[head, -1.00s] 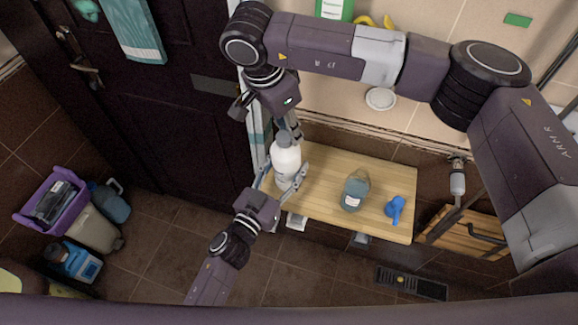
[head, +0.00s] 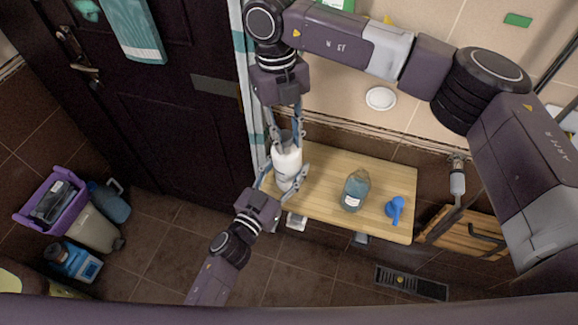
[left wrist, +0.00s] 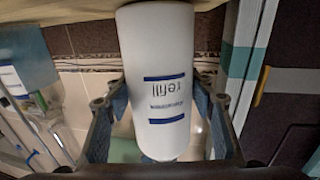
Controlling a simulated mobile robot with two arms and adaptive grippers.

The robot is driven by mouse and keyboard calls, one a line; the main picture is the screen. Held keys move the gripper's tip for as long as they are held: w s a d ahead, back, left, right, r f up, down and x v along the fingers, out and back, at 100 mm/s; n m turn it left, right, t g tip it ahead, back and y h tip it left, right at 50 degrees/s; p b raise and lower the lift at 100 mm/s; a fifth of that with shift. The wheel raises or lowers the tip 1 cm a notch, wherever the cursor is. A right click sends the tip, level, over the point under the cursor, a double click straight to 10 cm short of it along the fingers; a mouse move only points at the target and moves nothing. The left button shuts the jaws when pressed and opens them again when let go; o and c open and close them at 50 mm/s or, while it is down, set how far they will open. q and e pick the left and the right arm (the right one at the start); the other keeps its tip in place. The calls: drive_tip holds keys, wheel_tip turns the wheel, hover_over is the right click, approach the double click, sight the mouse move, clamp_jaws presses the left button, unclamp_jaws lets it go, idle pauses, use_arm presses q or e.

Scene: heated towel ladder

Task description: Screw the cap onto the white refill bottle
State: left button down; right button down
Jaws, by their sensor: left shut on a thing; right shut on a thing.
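The white refill bottle (head: 287,163) stands upright at the left end of the wooden shelf. My left gripper (head: 284,182) is shut around its body from the front. In the left wrist view the bottle (left wrist: 157,70) fills the middle between my left fingers (left wrist: 160,125), its blue "refill" print upside down. My right gripper (head: 286,134) reaches down from above and is shut at the top of the bottle. The cap is mostly hidden between its fingers, so I cannot tell how it sits on the neck.
A blue-grey labelled bottle (head: 355,190) and a blue object (head: 395,210) stand on the wooden shelf (head: 330,210) to the right. A white round dish (head: 380,98) is on the wall behind. A purple crate (head: 50,200) and blue containers are on the floor at left.

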use_arm(q)
drive_tip(key=shift+s+d+r, duration=0.1)
drive_tip(key=shift+s+d, duration=0.15)
drive_tip(key=shift+d, duration=0.1)
use_arm(e)
drive_tip(key=shift+w+a+r+m+y, duration=0.15)
drive_tip(key=shift+m+y, duration=0.15)
drive_tip(key=shift+m, duration=0.6)
drive_tip(key=c, duration=1.8)
unclamp_jaws()
drive_tip(key=shift+c, duration=0.2)
use_arm(q)
drive_tip(key=shift+w+a, duration=0.15)
use_arm(e)
drive_tip(key=shift+o, duration=0.9)
